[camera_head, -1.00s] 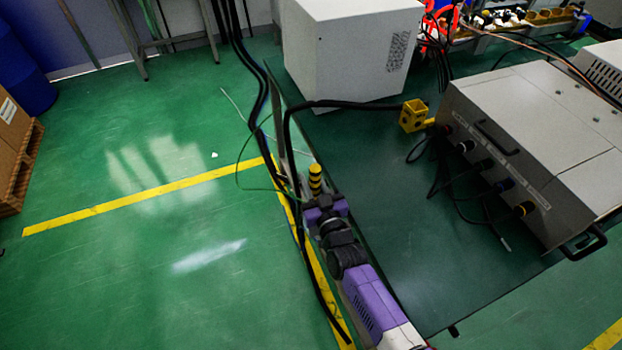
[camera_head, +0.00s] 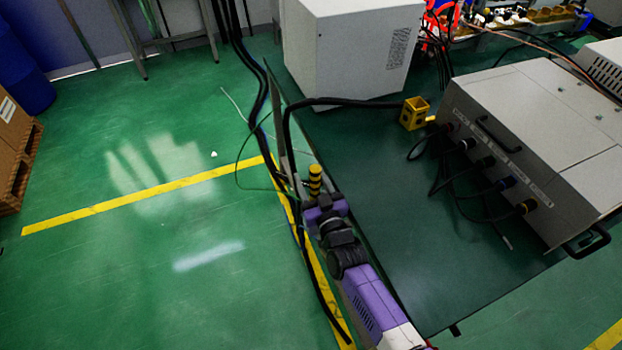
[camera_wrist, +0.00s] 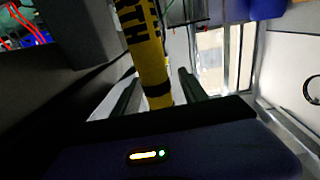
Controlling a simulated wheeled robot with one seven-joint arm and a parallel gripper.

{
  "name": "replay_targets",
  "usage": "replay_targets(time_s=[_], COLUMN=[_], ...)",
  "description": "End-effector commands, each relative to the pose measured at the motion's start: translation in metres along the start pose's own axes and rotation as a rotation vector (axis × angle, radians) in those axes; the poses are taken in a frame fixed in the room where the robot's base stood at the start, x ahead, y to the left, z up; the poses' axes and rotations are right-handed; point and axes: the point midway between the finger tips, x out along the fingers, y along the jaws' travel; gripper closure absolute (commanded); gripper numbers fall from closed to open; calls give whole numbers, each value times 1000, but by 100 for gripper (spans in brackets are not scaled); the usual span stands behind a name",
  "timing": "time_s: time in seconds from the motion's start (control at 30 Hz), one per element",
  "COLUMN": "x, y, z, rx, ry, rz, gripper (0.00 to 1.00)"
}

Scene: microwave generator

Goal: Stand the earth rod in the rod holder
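The earth rod (camera_head: 315,181) is yellow with black bands and stands roughly upright by the left edge of the dark table. In the wrist view the rod (camera_wrist: 146,48) has black lettering; its lower part is hidden behind my gripper body. My gripper (camera_head: 325,206) is at the rod, with its fingers on either side of it. In the wrist view the fingers of my gripper (camera_wrist: 160,85) look spread, with a gap between the rod and the right finger. The rod holder (camera_head: 414,114) is a yellow open-topped box on the table, right of and beyond my gripper.
A grey generator box (camera_head: 540,140) with front cables stands right of the holder. A white cabinet (camera_head: 352,55) stands behind it. A black cable (camera_head: 345,103) runs from near the holder to the table's left edge. The table (camera_head: 410,235) is clear in front; the green floor is open at left.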

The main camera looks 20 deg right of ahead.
Motion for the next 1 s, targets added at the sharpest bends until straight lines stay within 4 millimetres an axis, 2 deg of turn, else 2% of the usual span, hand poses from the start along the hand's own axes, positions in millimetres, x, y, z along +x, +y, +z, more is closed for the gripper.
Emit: replay_targets(time_s=[0.27,0.37,0.73,1.0], x=[-2,-8,-62,-78], y=[0,0,0,0], z=[2,2,2,0], rx=[0,0,0,0], ry=[-3,-3,-2,-1], rz=[0,0,1,0], gripper=[50,50,50,50])
